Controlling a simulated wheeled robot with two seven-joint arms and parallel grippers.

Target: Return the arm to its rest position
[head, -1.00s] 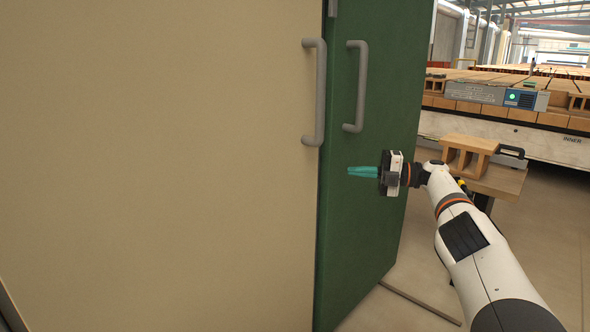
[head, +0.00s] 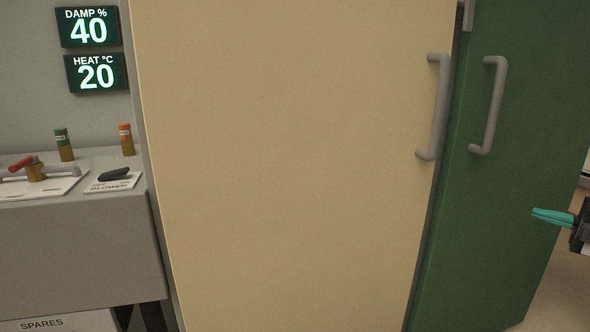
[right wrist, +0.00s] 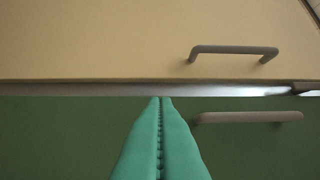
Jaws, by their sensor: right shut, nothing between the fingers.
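My right gripper (head: 553,216) is at the right edge of the head view, in front of the green door. Its teal fingers are shut and empty, and most of its arm is out of the picture. In the right wrist view the closed fingers (right wrist: 160,135) point at the seam between the cream door and the green door. They look apart from both handles. My left gripper is not in view.
A cream door (head: 290,170) with a grey handle (head: 437,108) stands beside a green door (head: 500,190) with its own handle (head: 492,105). At left are a grey control bench (head: 75,240), a lever (head: 35,170) and two displays reading damp 40 (head: 88,28) and heat 20 (head: 96,73).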

